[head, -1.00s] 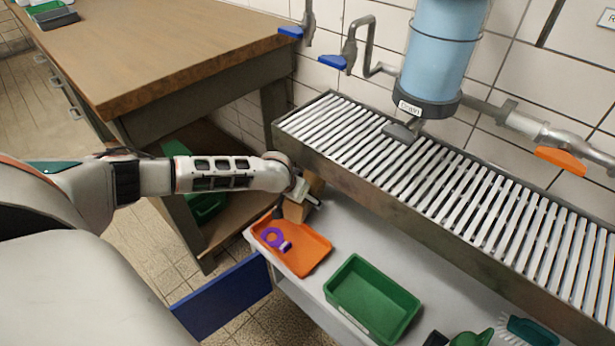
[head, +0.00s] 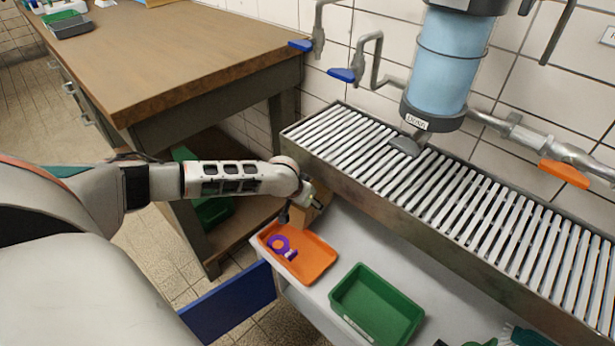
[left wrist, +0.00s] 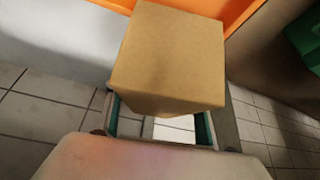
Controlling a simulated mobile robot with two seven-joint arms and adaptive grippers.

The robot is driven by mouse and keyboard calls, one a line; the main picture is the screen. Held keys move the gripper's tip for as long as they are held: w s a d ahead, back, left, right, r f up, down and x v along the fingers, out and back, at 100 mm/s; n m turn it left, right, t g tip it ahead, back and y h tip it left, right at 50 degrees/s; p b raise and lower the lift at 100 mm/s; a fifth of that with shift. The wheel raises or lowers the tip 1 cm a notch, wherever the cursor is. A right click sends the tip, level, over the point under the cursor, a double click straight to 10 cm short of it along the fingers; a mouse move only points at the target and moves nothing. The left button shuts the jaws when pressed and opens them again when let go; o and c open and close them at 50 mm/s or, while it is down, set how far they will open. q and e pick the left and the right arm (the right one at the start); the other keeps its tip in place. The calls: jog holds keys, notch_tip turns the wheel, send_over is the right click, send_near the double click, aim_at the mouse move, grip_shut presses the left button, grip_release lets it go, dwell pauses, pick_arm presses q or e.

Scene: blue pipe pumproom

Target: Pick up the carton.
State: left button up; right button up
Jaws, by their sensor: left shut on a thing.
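The carton (head: 307,208) is a plain brown box. In the head view it shows partly behind my left gripper (head: 300,204), at the back edge of the orange tray. In the left wrist view the carton (left wrist: 168,58) fills the upper middle, and its near end sits between the two fingers. My left gripper (left wrist: 160,128) is shut on the carton. Whether the carton's underside touches anything is hidden. My right gripper is not in view.
The orange tray (head: 315,262) holds a purple ring-shaped thing (head: 281,247). A green tray (head: 376,304) stands to its right on the pale surface (head: 345,235). A slatted metal grating (head: 440,195) rises behind. A wooden bench (head: 190,50) stands at upper left.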

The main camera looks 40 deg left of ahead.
pick_arm(q)
jog(key=s+a, duration=0.2)
jog(key=a, duration=1.6)
jog(key=shift+r+b, duration=0.25)
jog(key=shift+b, duration=0.2)
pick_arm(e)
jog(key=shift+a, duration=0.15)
pick_arm(q)
jog(key=shift+s, duration=0.1)
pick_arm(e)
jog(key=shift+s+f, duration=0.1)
